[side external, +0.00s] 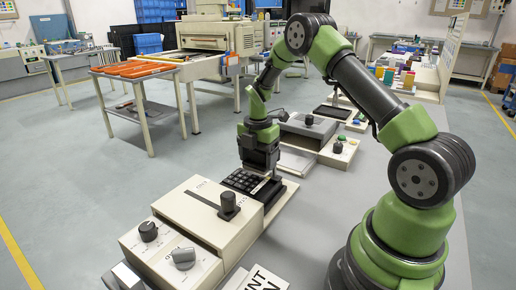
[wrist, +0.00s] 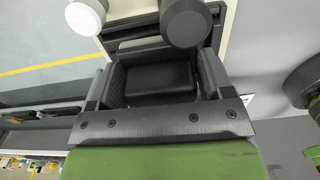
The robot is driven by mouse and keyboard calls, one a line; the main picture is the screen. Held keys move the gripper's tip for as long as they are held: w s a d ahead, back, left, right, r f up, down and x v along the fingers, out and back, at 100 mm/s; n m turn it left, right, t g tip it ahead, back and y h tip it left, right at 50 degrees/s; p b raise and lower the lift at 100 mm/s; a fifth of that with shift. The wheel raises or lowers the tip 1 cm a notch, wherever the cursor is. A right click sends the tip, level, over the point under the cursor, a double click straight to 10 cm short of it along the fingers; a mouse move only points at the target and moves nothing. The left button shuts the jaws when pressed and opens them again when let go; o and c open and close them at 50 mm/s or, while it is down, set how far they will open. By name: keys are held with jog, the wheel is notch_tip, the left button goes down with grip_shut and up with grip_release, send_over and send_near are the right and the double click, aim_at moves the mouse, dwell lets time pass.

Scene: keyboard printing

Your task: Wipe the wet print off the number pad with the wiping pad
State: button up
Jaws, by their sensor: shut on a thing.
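The number pad (side external: 243,181), with rows of dark keys, sits at the end of the beige machine in the side view. My gripper (side external: 261,170) is low over its far right part, pointing down. In the wrist view my gripper (wrist: 160,82) has its two grey jaws on either side of a dark block, the wiping pad (wrist: 158,78), and is shut on it. The pad is mostly hidden by the gripper in the side view. I cannot tell whether it touches the keys. Any wet print on the keys is too small to make out.
The beige machine (side external: 205,215) stands in front of the number pad, with a dark knob (side external: 228,203) raised on top. A control box (side external: 170,255) with knobs is nearer. Another grey unit (side external: 308,132) stands behind my gripper. Grey bench top (side external: 300,225) is free on the right.

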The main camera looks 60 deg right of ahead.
aim_at(247, 161)
notch_tip(247, 161, down, 2)
jog(key=shift+f, duration=0.1)
jog(key=shift+a+f, duration=0.1)
jog(key=shift+a, duration=0.25)
jog(key=shift+c, duration=0.3)
jog(key=shift+a+f, duration=0.1)
jog(key=shift+a, duration=3.3)
jog(key=shift+w+a, duration=0.1)
jog(key=shift+w, duration=1.7)
jog(key=shift+d, duration=3.8)
jog(key=shift+s, duration=1.8)
jog(key=shift+a, duration=3.75)
jog(key=shift+w, duration=1.85)
jog(key=shift+d, duration=3.85)
notch_tip(247, 161, up, 8)
